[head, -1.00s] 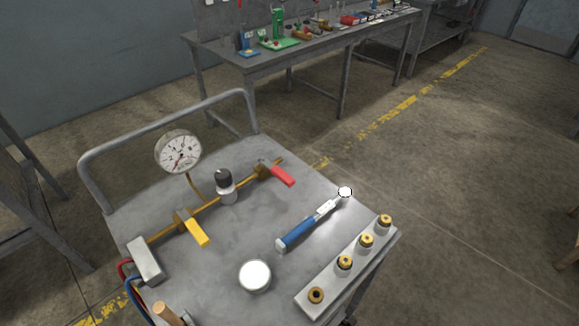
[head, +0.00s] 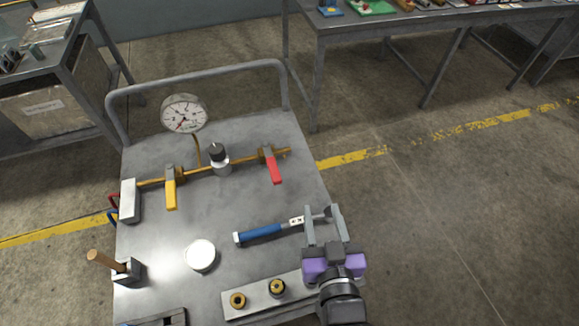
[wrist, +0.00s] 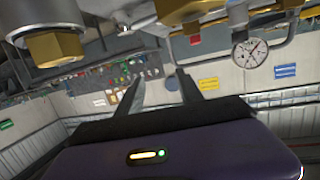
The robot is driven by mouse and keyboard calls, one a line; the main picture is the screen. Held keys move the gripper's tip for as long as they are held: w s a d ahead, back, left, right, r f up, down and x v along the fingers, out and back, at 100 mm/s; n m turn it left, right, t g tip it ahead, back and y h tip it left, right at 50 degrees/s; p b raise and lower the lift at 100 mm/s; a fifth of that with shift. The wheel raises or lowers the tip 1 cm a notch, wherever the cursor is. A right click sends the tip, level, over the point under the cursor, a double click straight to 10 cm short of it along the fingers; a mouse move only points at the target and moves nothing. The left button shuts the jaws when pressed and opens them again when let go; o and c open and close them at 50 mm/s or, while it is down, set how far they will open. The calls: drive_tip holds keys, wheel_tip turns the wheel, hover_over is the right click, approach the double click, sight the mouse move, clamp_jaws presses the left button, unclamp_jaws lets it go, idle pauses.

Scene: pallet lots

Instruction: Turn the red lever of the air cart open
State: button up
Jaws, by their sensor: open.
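The red lever (head: 272,168) sits on the brass pipe (head: 198,170) at the back right of the air cart (head: 225,210). It points toward the cart's front, across the pipe. My gripper (head: 323,209) is at the cart's right edge, in front and to the right of the lever, apart from it. Its two fingers are spread, with nothing held. The torque wrench (head: 262,233) has its head end close by the fingers; contact cannot be told. The wrist view shows my fingers (wrist: 159,76) open and a small red piece (wrist: 194,39) that may be the lever.
A yellow lever (head: 170,190), a black-topped regulator knob (head: 218,155) and a gauge (head: 184,114) stand along the pipe. A white round tin (head: 201,256) and a block with brass fittings (head: 242,302) are in front. A handrail (head: 200,78) bounds the back.

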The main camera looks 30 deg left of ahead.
drive_tip(key=w+a+r+n+g+y, duration=0.1)
drive_tip(key=a+r, duration=0.1)
drive_tip(key=a, duration=0.5)
drive_tip(key=n+g, duration=0.2)
drive_tip(key=g, duration=0.1)
approach(274, 171)
drive_tip(key=a, duration=0.2)
drive_tip(key=shift+m+t, duration=0.3)
drive_tip(key=shift+t, duration=0.1)
drive_tip(key=shift+w+d+f+p+x, duration=0.1)
drive_tip(key=shift+d+f+p+x, duration=0.1)
drive_tip(key=shift+x, duration=1.05)
drive_tip(key=shift+w+d+f+p+x, duration=0.1)
drive_tip(key=shift+p+x, duration=0.05)
drive_tip(key=shift+x, duration=1.1)
drive_tip(key=shift+w+d+f+p+x, duration=0.1)
drive_tip(key=shift+d+p+x, duration=0.1)
drive_tip(key=shift+x, duration=1.05)
clamp_jaws()
